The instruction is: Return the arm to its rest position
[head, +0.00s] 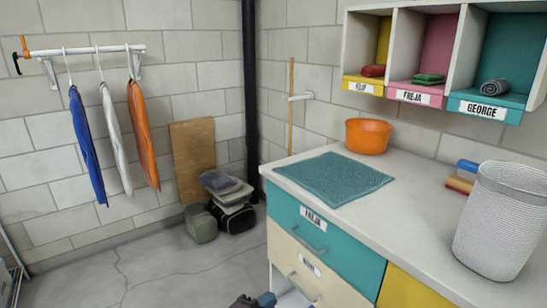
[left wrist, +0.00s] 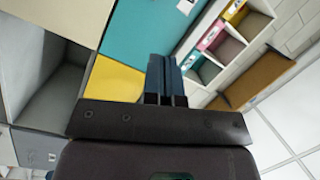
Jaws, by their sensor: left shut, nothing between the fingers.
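My left gripper (head: 266,299) shows at the bottom edge of the head view, low in front of the drawer unit, mostly cut off by the frame. In the left wrist view its two dark blue fingers (left wrist: 166,75) are together, with nothing between them. The fingers appear apart from the furniture. My right gripper is in neither view.
A drawer unit (head: 297,226) with a pale worktop (head: 410,194) stands at the right. On top are a teal towel (head: 333,178), an orange bowl (head: 368,136) and a white basket (head: 502,222). Cubbies (head: 436,50) hang above.

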